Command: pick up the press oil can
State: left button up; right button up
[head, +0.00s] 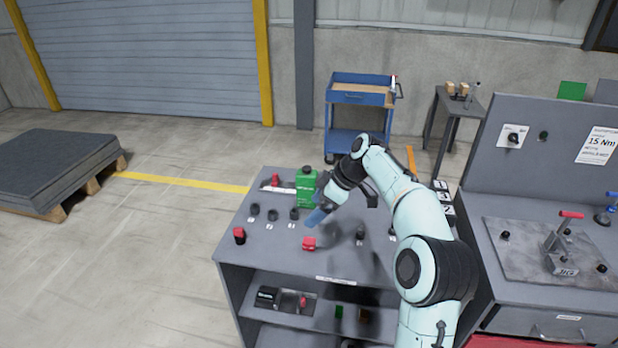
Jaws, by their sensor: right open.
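A green can (307,188) with a dark cap stands upright near the back edge of the grey bench (280,262). I take it to be the press oil can; its label is too small to read. My right gripper (319,200) is open, just to the right of the can, and overlaps the can's right side in the picture. I cannot tell whether it touches the can. A blue finger pad shows low, in front of the can's lower right. My left gripper is not in view.
Several small dark parts (272,215) stand on the bench left of the gripper. Red-topped pieces (309,244) stand near the front. A workstation with a toggle clamp (562,240) is at right. A blue cart (358,97) stands behind.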

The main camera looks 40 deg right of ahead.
aim_at(306, 187)
jog(key=i+l, duration=0.35)
jog(key=l, duration=0.15)
jog(key=i+l, duration=0.3)
jog(key=l, duration=0.2)
